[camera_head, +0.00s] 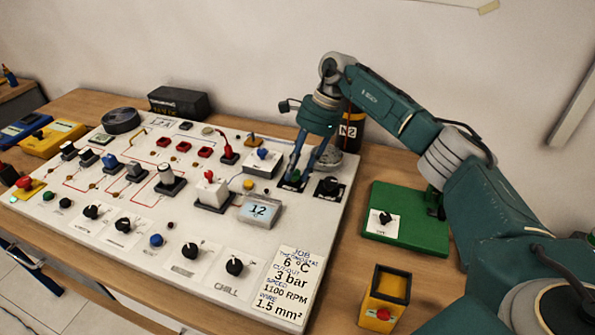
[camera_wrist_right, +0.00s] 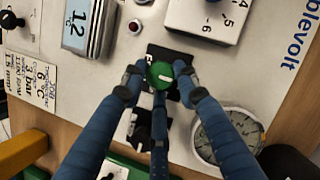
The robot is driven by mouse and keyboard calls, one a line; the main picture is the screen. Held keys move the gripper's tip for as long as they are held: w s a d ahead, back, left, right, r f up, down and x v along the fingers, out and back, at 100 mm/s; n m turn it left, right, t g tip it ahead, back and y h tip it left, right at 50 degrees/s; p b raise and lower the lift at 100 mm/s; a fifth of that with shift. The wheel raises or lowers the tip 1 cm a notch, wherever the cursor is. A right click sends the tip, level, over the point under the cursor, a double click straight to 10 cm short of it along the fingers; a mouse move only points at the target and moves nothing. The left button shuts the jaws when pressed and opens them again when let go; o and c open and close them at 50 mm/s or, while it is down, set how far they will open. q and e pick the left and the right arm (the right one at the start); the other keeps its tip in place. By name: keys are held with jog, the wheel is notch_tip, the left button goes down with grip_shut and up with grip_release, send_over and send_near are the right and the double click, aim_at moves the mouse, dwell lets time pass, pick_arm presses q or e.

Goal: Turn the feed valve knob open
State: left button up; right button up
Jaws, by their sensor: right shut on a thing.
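A green round knob (camera_wrist_right: 160,74) with a white pointer line sits on a black square plate in the right wrist view. Its pointer slants toward the lower right there. In the head view the knob (camera_head: 294,177) is mostly hidden by my fingers, at the right rear of the white panel (camera_head: 215,259). My right gripper (camera_head: 295,172) reaches down over it. In the right wrist view the blue fingers of the gripper (camera_wrist_right: 162,80) are closed around the knob's sides. I cannot read a label for this knob. My left gripper is out of view.
A black knob (camera_head: 328,187) is close beside the green one. A round gauge (camera_wrist_right: 226,136) stands nearby. A green board (camera_head: 410,244) and yellow button box (camera_head: 384,298) lie right.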

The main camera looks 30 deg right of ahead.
jog(key=shift+w+a+r+n, duration=0.2)
jog(key=shift+w+r+n, duration=0.1)
jog(key=shift+r+n, duration=0.1)
jog(key=o, duration=1.1)
jog(key=shift+a+f, duration=0.15)
jog(key=shift+d+r, duration=0.35)
jog(key=shift+r, duration=0.05)
jog(key=v, duration=1.1)
jog(key=shift+a, duration=0.15)
